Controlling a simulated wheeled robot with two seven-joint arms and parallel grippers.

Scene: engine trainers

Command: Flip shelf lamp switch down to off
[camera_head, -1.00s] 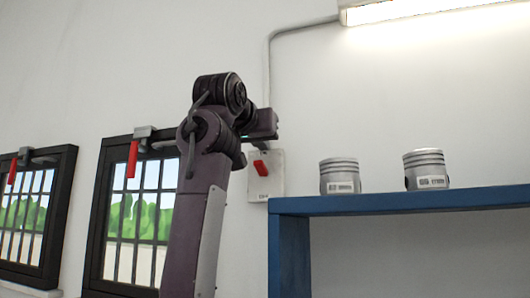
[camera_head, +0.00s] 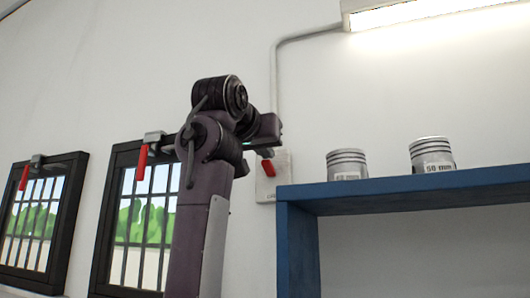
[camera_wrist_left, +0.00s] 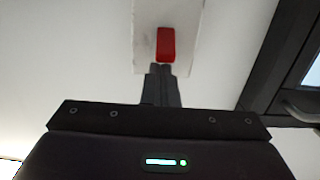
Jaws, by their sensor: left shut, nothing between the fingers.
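The lamp switch is a white wall plate (camera_head: 282,179) with a red lever (camera_head: 268,167), left of the blue shelf's end. In the head view my left gripper's body is in front of the plate's upper left, and its fingertips are hidden. In the left wrist view my left gripper (camera_wrist_left: 161,70) is shut and empty. Its tips are right at the near end of the red lever (camera_wrist_left: 166,43); I cannot tell whether they touch. The lamp (camera_head: 400,14) above the shelf is lit. My right gripper is not in view.
A blue shelf (camera_head: 400,190) holds two metal pistons, one on the left (camera_head: 347,163) and one on the right (camera_head: 432,155). Two barred windows with red-handled latches are at left, the nearer one (camera_head: 105,225) beside my arm. A grey conduit (camera_head: 274,85) runs up to the lamp.

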